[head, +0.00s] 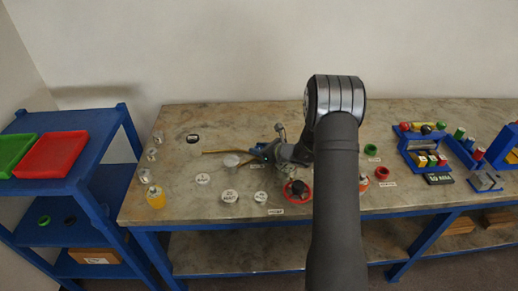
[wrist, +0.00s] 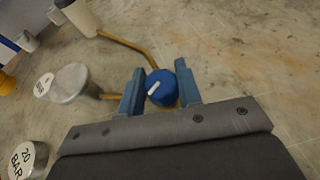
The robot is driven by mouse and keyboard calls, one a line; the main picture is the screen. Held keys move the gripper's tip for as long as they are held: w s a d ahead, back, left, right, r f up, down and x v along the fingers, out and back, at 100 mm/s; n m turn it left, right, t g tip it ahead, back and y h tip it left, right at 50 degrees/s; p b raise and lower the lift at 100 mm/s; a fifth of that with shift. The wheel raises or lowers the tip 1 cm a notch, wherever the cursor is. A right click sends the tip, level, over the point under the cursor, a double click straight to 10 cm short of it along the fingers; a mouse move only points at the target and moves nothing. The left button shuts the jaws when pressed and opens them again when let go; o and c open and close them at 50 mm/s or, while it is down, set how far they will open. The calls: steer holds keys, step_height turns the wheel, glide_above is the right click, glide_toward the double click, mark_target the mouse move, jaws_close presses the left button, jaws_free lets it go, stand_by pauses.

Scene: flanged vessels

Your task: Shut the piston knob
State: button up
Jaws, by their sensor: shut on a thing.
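The piston knob (wrist: 160,87) is a round blue knob with a white pointer mark, in the middle of the wrist view. My gripper (wrist: 160,92) has one blue finger on each side of the knob and is shut on it. The white mark runs slantwise across the knob's top. In the head view my gripper (head: 262,152) is low over the middle-left of the bench, and the knob is too small there to make out clearly. Brass-coloured pipes (wrist: 128,42) run up to the knob's area.
A metal vessel with a white label (wrist: 70,82) stands left of my gripper, and a "20 BAR" lid (wrist: 24,158) is nearer. On the bench (head: 210,265), a red ring with a black knob (head: 297,190) lies close to my arm. Blue racks (head: 425,150) stand at right.

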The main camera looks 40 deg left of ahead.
steer(key=o, duration=1)
steer(key=shift+c, duration=0.2)
steer(key=v, duration=1.7)
steer(key=shift+d, duration=0.3)
steer(key=shift+a, duration=0.1)
steer(key=x, duration=1.7)
steer(key=shift+a, duration=0.25)
steer(key=shift+d, duration=0.15)
